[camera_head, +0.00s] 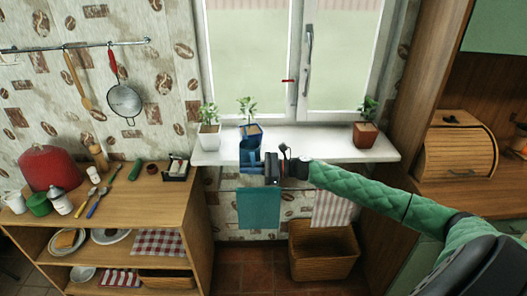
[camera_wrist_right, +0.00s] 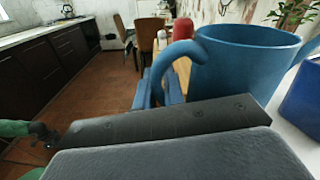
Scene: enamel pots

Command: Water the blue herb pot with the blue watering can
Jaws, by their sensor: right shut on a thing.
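The blue watering can (camera_head: 247,154) is in front of the window sill in the head view, just before the blue herb pot (camera_head: 255,131), which holds a leafy green plant. My right gripper (camera_head: 268,166) is shut on the watering can. In the right wrist view the can (camera_wrist_right: 245,70) looks roughly upright, with its curved handle at the left. The blue herb pot (camera_wrist_right: 303,105) stands close at the right edge there, partly cut off. My left gripper (camera_wrist_right: 45,134) seems to show small and dark at the left of the wrist view; its jaws are unclear.
A white pot (camera_head: 209,136) and a brown pot (camera_head: 367,134) with plants stand on the white sill (camera_head: 320,147). A wooden shelf unit (camera_head: 137,198) with kitchen things is at left.

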